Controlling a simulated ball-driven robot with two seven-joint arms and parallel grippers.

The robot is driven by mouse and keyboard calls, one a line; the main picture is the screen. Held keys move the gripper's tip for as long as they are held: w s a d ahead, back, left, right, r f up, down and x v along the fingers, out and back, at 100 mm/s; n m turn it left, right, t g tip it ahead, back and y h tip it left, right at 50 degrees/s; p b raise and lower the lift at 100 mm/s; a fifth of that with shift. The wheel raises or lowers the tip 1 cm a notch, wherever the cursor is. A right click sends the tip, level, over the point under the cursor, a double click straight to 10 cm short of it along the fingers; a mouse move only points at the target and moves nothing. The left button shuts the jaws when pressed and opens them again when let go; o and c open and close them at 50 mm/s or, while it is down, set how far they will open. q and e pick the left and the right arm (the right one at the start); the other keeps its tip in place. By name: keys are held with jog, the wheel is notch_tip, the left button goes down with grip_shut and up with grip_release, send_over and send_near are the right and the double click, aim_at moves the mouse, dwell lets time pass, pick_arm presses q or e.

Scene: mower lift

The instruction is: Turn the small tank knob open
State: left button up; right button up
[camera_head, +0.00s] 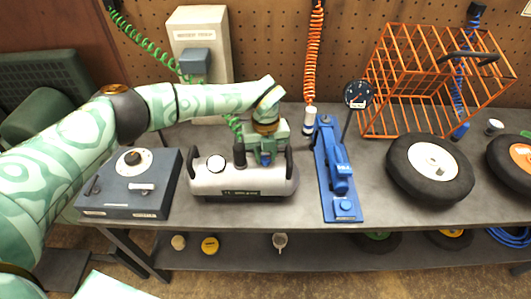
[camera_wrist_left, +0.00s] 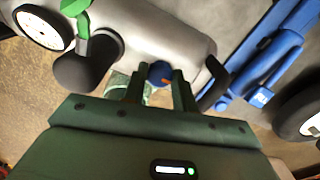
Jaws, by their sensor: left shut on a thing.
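The small tank (camera_head: 215,182) is a silver cylinder lying on the grey bench, with dark handles at its ends and a white round gauge (camera_head: 216,163) on top. It also shows in the left wrist view (camera_wrist_left: 150,25), partly cut off. Its small blue knob (camera_wrist_left: 160,72) sits between the fingers of my left gripper (camera_wrist_left: 158,84), which is shut on it. In the head view my left gripper (camera_head: 265,150) reaches down onto the tank's top, right of the gauge, and hides most of the knob. My right gripper is not in view.
A blue-grey box with a dial (camera_head: 130,180) stands left of the tank. A blue jack (camera_head: 335,170) stands close on its right. An orange wire cage (camera_head: 395,85) and black wheels (camera_head: 400,170) are further right. A green coiled hose (camera_head: 140,40) hangs behind my arm.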

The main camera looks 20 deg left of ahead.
aim_at(265, 157)
pick_arm(q)
jog(key=o, duration=1)
jog(key=shift+c, duration=0.2)
notch_tip(265, 157, up, 16)
jog(key=p, duration=0.1)
jog(key=shift+r, duration=0.2)
